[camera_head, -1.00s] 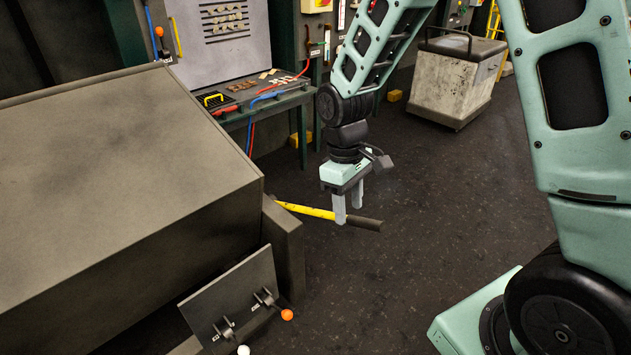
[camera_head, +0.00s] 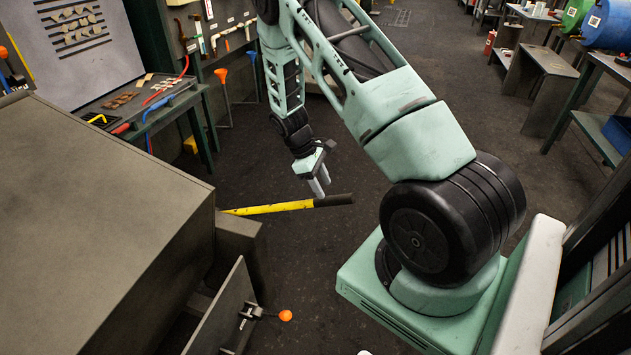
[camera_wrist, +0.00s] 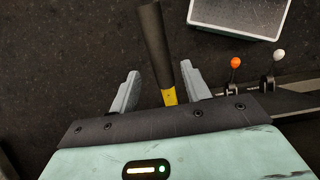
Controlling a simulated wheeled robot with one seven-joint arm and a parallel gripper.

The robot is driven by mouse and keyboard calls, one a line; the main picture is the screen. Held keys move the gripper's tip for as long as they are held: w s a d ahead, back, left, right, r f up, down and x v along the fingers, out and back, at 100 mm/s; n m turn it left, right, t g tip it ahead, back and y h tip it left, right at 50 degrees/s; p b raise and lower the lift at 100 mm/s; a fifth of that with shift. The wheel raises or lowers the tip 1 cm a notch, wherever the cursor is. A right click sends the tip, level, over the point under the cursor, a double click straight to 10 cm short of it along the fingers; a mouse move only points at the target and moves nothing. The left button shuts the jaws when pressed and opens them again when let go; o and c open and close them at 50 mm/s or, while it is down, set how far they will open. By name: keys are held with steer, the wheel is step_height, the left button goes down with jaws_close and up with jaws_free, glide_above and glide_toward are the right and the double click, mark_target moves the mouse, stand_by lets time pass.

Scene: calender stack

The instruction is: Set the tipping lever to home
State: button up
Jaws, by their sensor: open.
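The long yellow lever (camera_head: 270,208) with a black grip (camera_head: 333,200) sticks out from the side of the grey machine (camera_head: 110,220), nearly level in the head view. I take it for the tipping lever; no label on it is readable. My gripper (camera_head: 320,187) is open, pointing down at the black grip near its joint with the yellow shaft. In the wrist view the lever's black grip (camera_wrist: 154,45) runs between the two open fingers of my gripper (camera_wrist: 160,72), apart from both. The yellow part (camera_wrist: 169,97) shows near the palm.
A plate with small levers stands below, with an orange knob (camera_head: 285,315) and, in the wrist view, a white knob (camera_wrist: 278,55). A workbench (camera_head: 150,105) with tools is at back left. Dark floor (camera_head: 330,250) is open around the lever.

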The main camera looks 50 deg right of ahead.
mark_target(329, 197)
steer(key=shift+b+x, duration=1.65)
steer(key=shift+x, duration=1.9)
